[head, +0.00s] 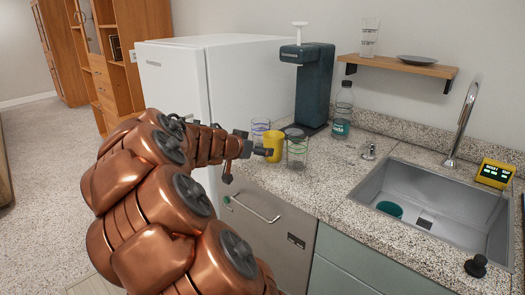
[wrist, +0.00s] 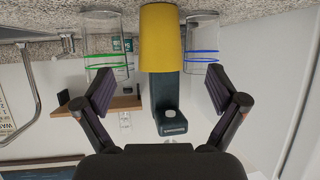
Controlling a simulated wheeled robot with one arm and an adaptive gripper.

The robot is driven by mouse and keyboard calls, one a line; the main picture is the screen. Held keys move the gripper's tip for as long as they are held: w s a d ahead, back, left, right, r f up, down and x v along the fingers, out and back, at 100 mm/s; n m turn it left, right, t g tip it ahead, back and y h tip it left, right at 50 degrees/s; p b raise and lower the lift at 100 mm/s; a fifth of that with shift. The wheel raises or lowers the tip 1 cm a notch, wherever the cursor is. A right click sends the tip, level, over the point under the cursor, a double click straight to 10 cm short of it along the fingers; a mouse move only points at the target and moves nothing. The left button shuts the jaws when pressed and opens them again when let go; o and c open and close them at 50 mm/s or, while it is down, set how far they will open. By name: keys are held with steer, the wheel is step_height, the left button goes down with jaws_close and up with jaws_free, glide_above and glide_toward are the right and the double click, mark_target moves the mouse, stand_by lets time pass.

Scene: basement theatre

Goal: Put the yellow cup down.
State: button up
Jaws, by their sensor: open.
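The yellow cup (head: 274,143) stands upright on the speckled counter (head: 330,170), between two clear glasses. It also shows in the wrist view (wrist: 161,40), where the picture is upside down. My gripper (wrist: 160,92) is open, with its two dark fingers spread on either side of the cup's line and nothing between the fingertips. In the head view my gripper (head: 262,150) is right at the cup's near left side, and one finger overlaps the cup. Whether it touches the cup is unclear.
A green-banded glass (head: 297,150) stands close right of the cup, a blue-banded glass (head: 260,128) close behind left. A dark dispenser (head: 314,85) and a bottle (head: 342,112) stand behind. The sink (head: 440,205) holds a teal cup (head: 389,209). A white fridge (head: 225,70) is left.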

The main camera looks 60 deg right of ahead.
steer(key=shift+v, duration=1.05)
